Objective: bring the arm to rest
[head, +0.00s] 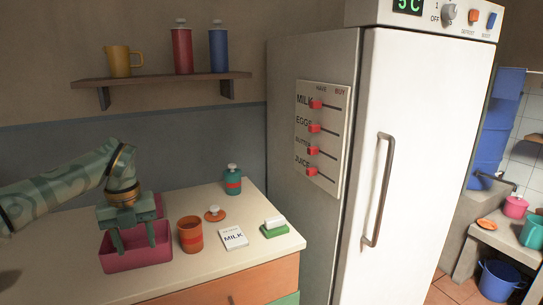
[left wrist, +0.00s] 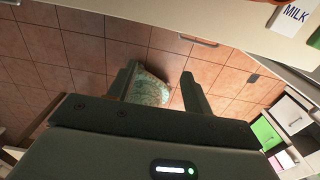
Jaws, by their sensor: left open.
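My left arm comes in from the left in the head view, with its gripper (head: 133,240) pointing down. It overlaps the pink tray (head: 140,257) on the counter in that view. In the left wrist view the two fingers of the left gripper (left wrist: 158,90) stand apart with nothing held between them. Below them is the tiled floor, with the counter's edge running across the top of the picture. A rounded patterned part of my own body seems to show beyond the fingers. My right gripper is in neither view.
The counter (head: 215,261) holds an orange cup (head: 190,235), a milk card (head: 233,238), a green dish with a white block (head: 275,227), an orange-lidded item (head: 214,214) and a teal bottle (head: 232,180). The fridge (head: 415,150) stands right. A shelf (head: 160,79) hangs above.

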